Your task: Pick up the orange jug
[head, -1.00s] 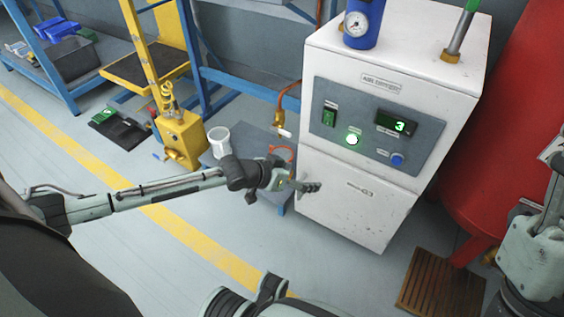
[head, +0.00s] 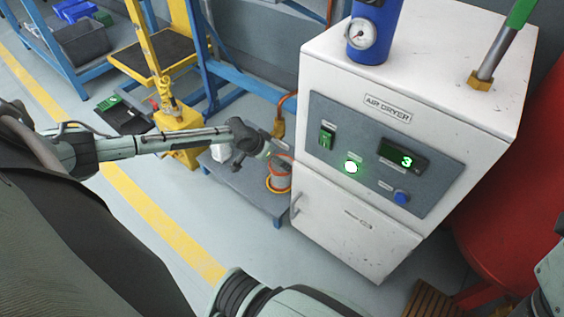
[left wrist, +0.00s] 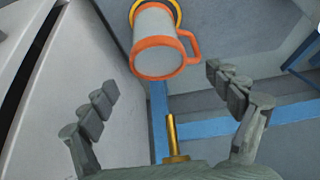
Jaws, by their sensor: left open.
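The orange jug has a pale body with an orange rim and handle. In the head view the jug (head: 279,182) stands on a low grey table (head: 243,187), close to the left side of the white air dryer, partly hidden by my left gripper. In the left wrist view the jug (left wrist: 158,48) shows at the top centre, beyond and between the open fingers. My left gripper (left wrist: 162,85) is open and empty, apart from the jug. It also shows in the head view (head: 272,152), just above the jug. My right gripper is out of view.
The white air dryer (head: 350,225) stands right beside the jug. A white mug (head: 220,152) is on the same table, behind my left arm. The floor in front of the table is clear.

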